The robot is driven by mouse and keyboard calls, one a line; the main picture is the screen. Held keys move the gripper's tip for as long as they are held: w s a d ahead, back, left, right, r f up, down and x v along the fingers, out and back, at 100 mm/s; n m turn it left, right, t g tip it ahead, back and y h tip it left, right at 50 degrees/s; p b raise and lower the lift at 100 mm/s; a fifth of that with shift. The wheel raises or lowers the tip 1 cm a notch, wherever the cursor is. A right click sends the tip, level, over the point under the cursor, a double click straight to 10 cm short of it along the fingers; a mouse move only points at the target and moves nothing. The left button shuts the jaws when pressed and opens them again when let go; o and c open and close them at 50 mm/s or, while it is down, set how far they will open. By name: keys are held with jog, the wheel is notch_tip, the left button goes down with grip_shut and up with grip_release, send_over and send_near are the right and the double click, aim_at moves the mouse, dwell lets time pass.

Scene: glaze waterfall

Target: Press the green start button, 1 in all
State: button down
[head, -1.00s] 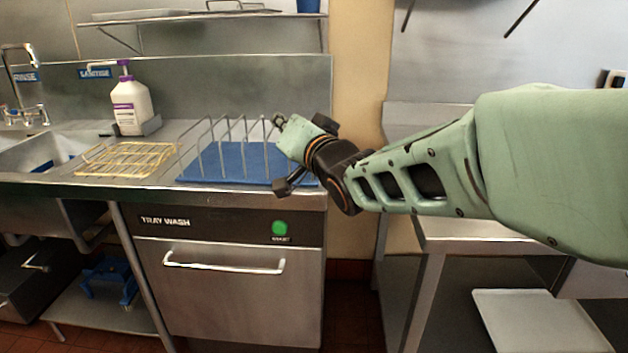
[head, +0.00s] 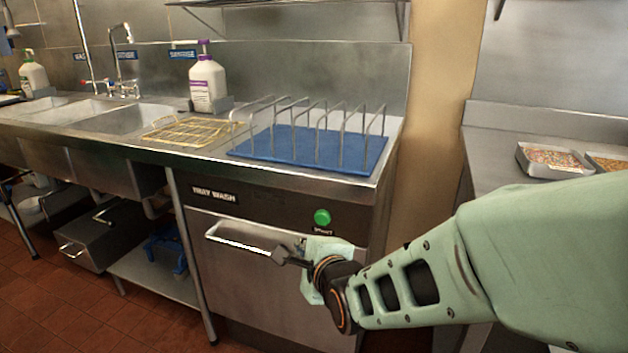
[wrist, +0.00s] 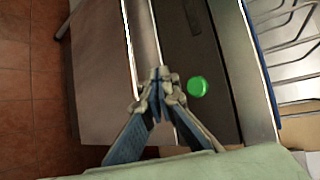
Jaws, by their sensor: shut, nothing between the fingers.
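The green start button (head: 322,216) is a round green disc on the dark panel of the tray wash machine (head: 230,262), right of the "TRAY WASH" label. In the wrist view the green button (wrist: 197,86) lies right of the fingertips and a little below them, apart from them. My gripper (head: 301,244) is in front of the machine door, just below and left of the button in the head view. In the wrist view my gripper (wrist: 160,74) is shut and empty, its fingertips together. The button's face is unobstructed in both views.
A door handle (head: 238,240) sticks out from the machine front, close to my gripper. Above are a blue mat (head: 255,147) with a wire rack, a gold wire grid (head: 190,131) and a sanitiser bottle (head: 207,82). A bench with trays (head: 553,160) stands right.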

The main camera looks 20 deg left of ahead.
jog(key=shift+s+f, duration=0.2)
jog(key=shift+f, duration=0.45)
jog(key=p, duration=0.2)
send_near(316, 222)
jog(key=shift+s+a+f+x, duration=0.1)
jog(key=shift+s+a+x, duration=0.05)
jog(key=shift+x, duration=0.75)
jog(key=shift+s+a+f+x, duration=0.1)
jog(key=shift+s+a+x, duration=0.05)
jog(key=shift+x, duration=0.8)
jog(key=shift+s+a+x, duration=0.1)
jog(key=shift+a+x, duration=0.05)
jog(key=shift+x, duration=0.75)
jog(key=shift+w, duration=0.45)
jog(key=shift+w+p, duration=0.35)
jog(key=shift+w, duration=0.15)
jog(key=shift+s+b, duration=0.3)
jog(key=shift+s, duration=0.65)
